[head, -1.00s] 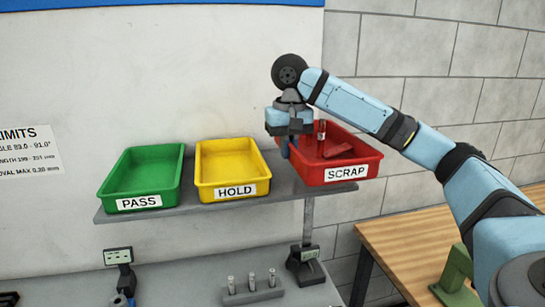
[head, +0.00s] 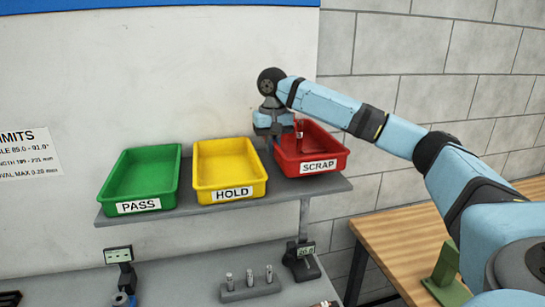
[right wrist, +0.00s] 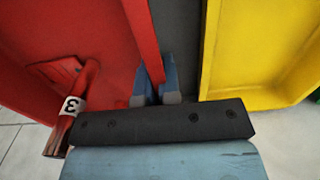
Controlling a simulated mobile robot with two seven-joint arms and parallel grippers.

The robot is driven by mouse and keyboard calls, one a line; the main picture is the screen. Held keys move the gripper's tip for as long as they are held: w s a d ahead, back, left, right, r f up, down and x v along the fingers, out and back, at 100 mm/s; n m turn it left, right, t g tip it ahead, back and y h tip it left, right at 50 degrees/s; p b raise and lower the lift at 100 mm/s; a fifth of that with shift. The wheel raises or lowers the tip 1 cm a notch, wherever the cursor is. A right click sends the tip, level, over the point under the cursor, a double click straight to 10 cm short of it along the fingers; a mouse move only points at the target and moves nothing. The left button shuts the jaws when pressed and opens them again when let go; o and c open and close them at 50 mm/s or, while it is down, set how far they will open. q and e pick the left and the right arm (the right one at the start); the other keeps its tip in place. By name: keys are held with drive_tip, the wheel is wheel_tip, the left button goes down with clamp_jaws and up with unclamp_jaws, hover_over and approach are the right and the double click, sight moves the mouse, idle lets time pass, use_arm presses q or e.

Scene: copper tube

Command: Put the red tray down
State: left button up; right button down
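The red tray (head: 335,159), labelled SCRAP, is at the right end of the grey shelf (head: 230,203), right of the yellow tray. My left gripper is not in view.
The yellow HOLD tray (head: 229,165) stands close to the left of the red tray, with a narrow gap. The green PASS tray (head: 141,176) is further left. Below are a rack with several pins (head: 250,288) and a gauge (head: 301,255). A wooden table (head: 385,240) is at right.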

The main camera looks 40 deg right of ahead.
sight(272, 169)
wheel_tip(272, 169, down, 3)
drive_tip(key=shift+f+p, duration=0.1)
drive_tip(key=shift+p, duration=0.5)
drive_tip(key=shift+w+f, duration=0.2)
drive_tip(key=shift+f, duration=0.3)
drive_tip(key=c, duration=1.3)
unclamp_jaws()
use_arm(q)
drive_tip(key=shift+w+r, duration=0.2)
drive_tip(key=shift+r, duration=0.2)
